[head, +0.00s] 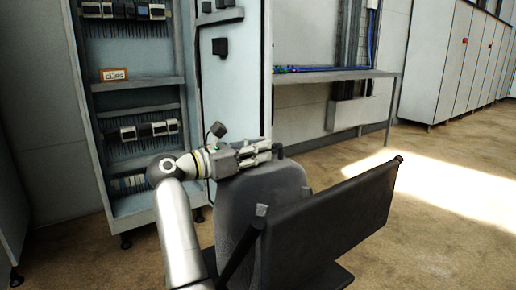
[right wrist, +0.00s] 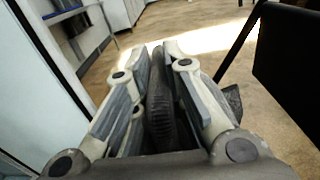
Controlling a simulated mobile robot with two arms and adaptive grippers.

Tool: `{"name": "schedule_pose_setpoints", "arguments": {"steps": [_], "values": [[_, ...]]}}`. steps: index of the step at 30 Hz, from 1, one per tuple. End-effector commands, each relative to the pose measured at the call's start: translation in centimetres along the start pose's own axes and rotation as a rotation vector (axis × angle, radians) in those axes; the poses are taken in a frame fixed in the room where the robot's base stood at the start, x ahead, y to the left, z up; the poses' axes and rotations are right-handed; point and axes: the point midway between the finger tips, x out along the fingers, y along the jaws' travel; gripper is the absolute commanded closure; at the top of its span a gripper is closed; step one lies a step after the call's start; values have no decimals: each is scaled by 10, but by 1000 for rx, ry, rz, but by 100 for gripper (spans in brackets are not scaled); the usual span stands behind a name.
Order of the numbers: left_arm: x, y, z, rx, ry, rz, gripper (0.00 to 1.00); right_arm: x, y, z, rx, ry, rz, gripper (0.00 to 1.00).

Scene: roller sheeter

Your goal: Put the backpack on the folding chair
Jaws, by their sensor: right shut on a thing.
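The grey backpack (head: 284,186) hangs upright under my right gripper (head: 262,150). The gripper is shut on the top of the backpack. In the right wrist view a dark grey part of the backpack (right wrist: 159,92) is pinched between the fingers of my right gripper (right wrist: 157,85). The black folding chair (head: 335,222) stands close by, its backrest in front and to the right of the backpack. The backrest hides the backpack's lower right part, so I cannot tell whether the backpack touches the chair. The chair also shows in the right wrist view (right wrist: 292,55). My left gripper is out of view.
An open electrical cabinet (head: 136,85) stands behind and to the left, with a small orange-labelled box (head: 114,74) on a shelf. A workbench (head: 335,75) stands behind. White lockers (head: 450,60) line the back right. The brown floor (head: 420,190) to the right is clear.

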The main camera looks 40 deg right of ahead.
Motion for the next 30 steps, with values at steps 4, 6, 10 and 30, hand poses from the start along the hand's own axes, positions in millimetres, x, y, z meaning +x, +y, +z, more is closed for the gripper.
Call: {"name": "schedule_pose_setpoints", "arguments": {"steps": [4, 6, 10, 30], "values": [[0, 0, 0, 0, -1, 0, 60, 0, 0, 0, 0, 0, 0, 79], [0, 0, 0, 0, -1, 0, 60, 0, 0, 0, 0, 0, 0, 70], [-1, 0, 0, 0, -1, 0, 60, -4, 0, 1, 0, -1, 2, 68], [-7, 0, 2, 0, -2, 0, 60, -76, 0, 0, 1, 0, 0, 66]]}}
